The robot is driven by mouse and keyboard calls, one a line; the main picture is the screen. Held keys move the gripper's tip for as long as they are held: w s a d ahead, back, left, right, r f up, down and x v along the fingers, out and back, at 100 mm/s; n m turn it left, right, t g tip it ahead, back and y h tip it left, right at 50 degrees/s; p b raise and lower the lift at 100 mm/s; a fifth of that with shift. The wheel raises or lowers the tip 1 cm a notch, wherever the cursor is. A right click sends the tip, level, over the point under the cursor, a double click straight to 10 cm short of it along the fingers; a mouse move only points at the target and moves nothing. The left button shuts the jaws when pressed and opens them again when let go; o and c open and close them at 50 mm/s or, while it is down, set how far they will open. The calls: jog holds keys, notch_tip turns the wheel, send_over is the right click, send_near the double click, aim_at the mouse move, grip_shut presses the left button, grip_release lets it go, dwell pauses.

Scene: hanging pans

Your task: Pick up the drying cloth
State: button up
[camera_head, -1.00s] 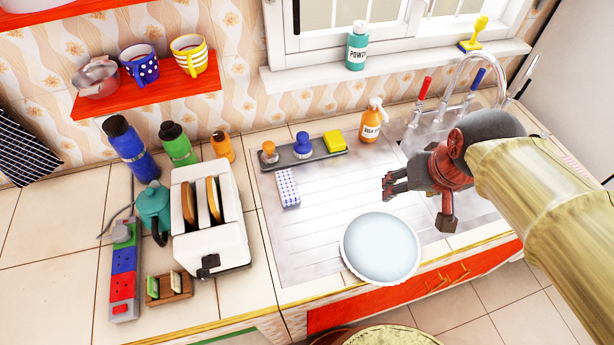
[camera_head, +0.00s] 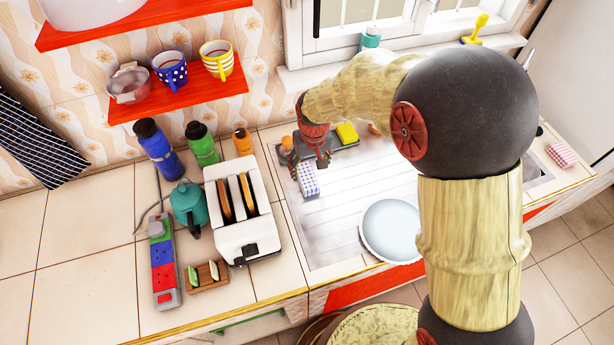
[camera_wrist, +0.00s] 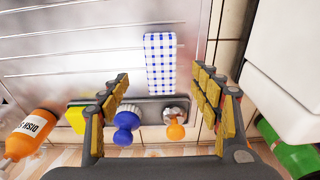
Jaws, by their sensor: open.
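A folded blue-and-white checked cloth (camera_head: 309,181) lies on the metal drainboard, in front of the grey tray. In the wrist view the cloth (camera_wrist: 160,62) stands out ahead between my two fingers, with its near end against the tray. My gripper (camera_head: 308,166) is open and points down above the tray and the cloth's back end. In the wrist view its padded fingers (camera_wrist: 161,80) are spread wide, one on each side of the cloth's line, with nothing held. The exact height above the cloth is hard to tell.
The grey tray (camera_wrist: 152,104) holds a blue-handled brush (camera_wrist: 126,124), an orange-knobbed one (camera_wrist: 176,130) and a yellow sponge (camera_head: 347,133). A white toaster (camera_head: 243,215) stands left of the drainboard. A white plate (camera_head: 388,232) lies to the right. A red checked cloth (camera_head: 562,154) lies far right.

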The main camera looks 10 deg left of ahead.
aim_at(307, 176)
jog(key=f, duration=0.2)
jog(key=shift+w+a+f, duration=0.15)
jog(key=shift+a+f, duration=0.05)
jog(key=shift+f, duration=0.1)
jog(key=shift+w+a+f+b, duration=0.1)
jog(key=shift+w+f+b, duration=0.15)
jog(key=shift+f, duration=0.65)
jog(key=shift+w+a+f+b, duration=0.15)
jog(key=shift+f+b, duration=0.2)
jog(key=shift+f, duration=0.55)
jog(key=shift+w+f+b, duration=0.2)
jog(key=shift+f+b, duration=0.1)
jog(key=shift+f, duration=0.6)
jog(key=shift+c, duration=1.3)
jog(key=c, duration=1)
jog(key=shift+r, duration=0.1)
